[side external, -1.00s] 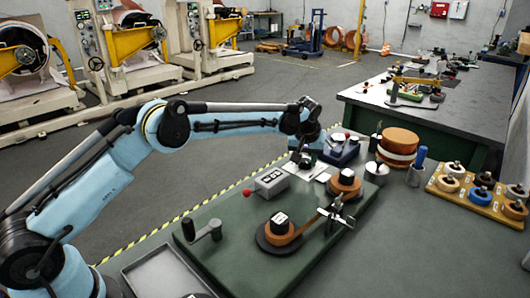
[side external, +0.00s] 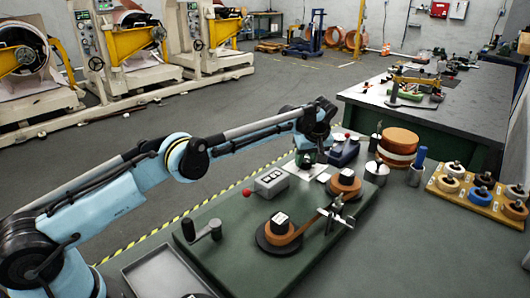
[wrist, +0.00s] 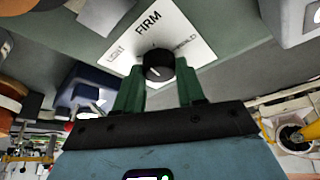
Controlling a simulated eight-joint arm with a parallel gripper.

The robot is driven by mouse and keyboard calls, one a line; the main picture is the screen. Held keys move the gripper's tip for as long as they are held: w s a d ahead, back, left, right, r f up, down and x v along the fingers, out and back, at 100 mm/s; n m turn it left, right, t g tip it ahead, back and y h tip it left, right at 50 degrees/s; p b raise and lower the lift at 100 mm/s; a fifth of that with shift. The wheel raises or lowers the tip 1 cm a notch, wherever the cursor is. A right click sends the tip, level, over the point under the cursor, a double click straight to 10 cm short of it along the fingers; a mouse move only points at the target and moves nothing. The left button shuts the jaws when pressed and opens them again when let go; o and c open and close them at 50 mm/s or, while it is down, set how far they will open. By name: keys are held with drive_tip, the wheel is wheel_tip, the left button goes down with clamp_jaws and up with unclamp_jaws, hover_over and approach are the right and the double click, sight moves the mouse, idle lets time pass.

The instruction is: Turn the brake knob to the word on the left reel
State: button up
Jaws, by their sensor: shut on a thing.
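The brake knob (wrist: 158,64) is black and round with a pale mark on its face. It sits on a white dial plate (wrist: 178,30) reading LIGHT, FIRM and HOLD; HOLD is partly blurred. My gripper (wrist: 159,72) has its two green fingers closed on either side of the knob. In the side view, my gripper (side external: 305,163) is low over the plate and hides the knob. Two copper-coloured reels stand on the green board, a nearer one (side external: 280,229) and a farther one (side external: 345,181). Their white top labels are too small to read.
A grey box (side external: 271,181) and a red-balled lever (side external: 247,192) stand close to the dial. A blue device (side external: 342,151) is just behind it. A crank (side external: 207,232) stands at the board's left end. Spare spools (side external: 482,182) are at the far right.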

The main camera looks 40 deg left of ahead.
drive_tip(key=o, duration=1)
drive_tip(key=v, duration=1.2)
drive_tip(key=shift+s+a, duration=0.1)
drive_tip(key=shift+o, duration=0.2)
